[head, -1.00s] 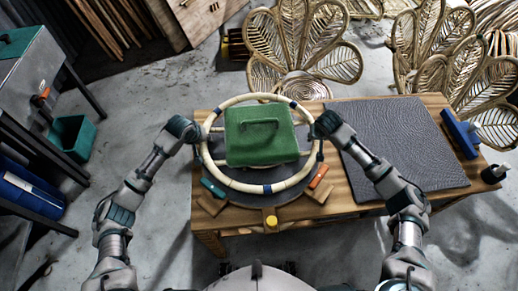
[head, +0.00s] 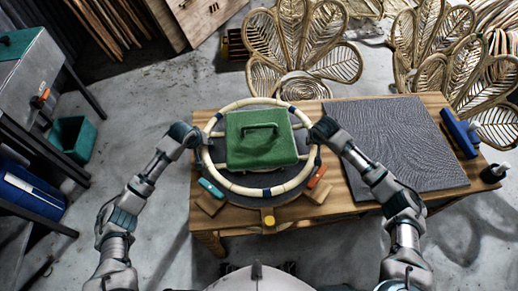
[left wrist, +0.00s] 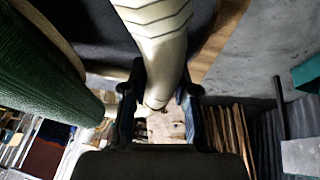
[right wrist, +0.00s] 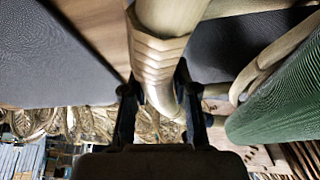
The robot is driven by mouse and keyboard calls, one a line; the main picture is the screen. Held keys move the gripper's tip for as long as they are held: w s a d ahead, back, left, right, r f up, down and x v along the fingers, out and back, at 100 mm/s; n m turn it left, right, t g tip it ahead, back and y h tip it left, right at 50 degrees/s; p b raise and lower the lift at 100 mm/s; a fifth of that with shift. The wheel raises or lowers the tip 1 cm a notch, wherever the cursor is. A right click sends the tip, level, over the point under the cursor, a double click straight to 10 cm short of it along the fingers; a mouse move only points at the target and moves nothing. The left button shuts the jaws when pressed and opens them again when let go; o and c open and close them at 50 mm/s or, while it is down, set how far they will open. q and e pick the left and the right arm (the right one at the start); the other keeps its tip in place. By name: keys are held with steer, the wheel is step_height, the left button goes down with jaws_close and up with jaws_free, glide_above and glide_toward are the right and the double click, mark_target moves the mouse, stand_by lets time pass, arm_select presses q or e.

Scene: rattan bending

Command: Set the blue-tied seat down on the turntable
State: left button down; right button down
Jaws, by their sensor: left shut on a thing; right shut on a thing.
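The seat (head: 243,189) is a cream rattan ring with dark blue ties, held level around a green block with a handle (head: 262,150). The dark round turntable (head: 240,199) lies beneath, with its front rim showing past the ring. Whether ring and turntable touch cannot be told. My left gripper (head: 199,134) is shut on the ring's left side; the left wrist view shows the rattan (left wrist: 165,45) between its fingers. My right gripper (head: 319,130) is shut on the right side; the right wrist view shows the rattan (right wrist: 160,60) between its fingers.
Wooden blocks (head: 210,205) and a yellow knob (head: 268,220) sit at the turntable's front. Rattan fan backs (head: 300,45) stand behind.

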arm_select(q)
steer(key=shift+w+a+f, duration=0.1)
steer(key=shift+a+f, duration=0.1)
steer(key=shift+f, duration=0.2)
arm_select(e)
steer(key=shift+d+f, duration=0.45)
steer(key=shift+d, duration=0.05)
arm_select(q)
steer(key=shift+a+f, duration=0.15)
steer(key=shift+f, duration=0.05)
arm_select(e)
steer(key=shift+a+f, duration=0.1)
steer(key=shift+f, duration=0.1)
arm_select(q)
steer(key=c, duration=1.1)
jaws_free()
steer(key=shift+a+f, duration=0.15)
steer(key=shift+c, duration=0.2)
arm_select(e)
steer(key=c, duration=1.1)
jaws_free()
steer(key=shift+a, duration=0.15)
steer(key=shift+c, duration=0.2)
arm_select(q)
steer(key=shift+o, duration=1.2)
steer(key=shift+a, duration=0.1)
arm_select(e)
steer(key=shift+o, duration=1.2)
steer(key=shift+a, duration=0.5)
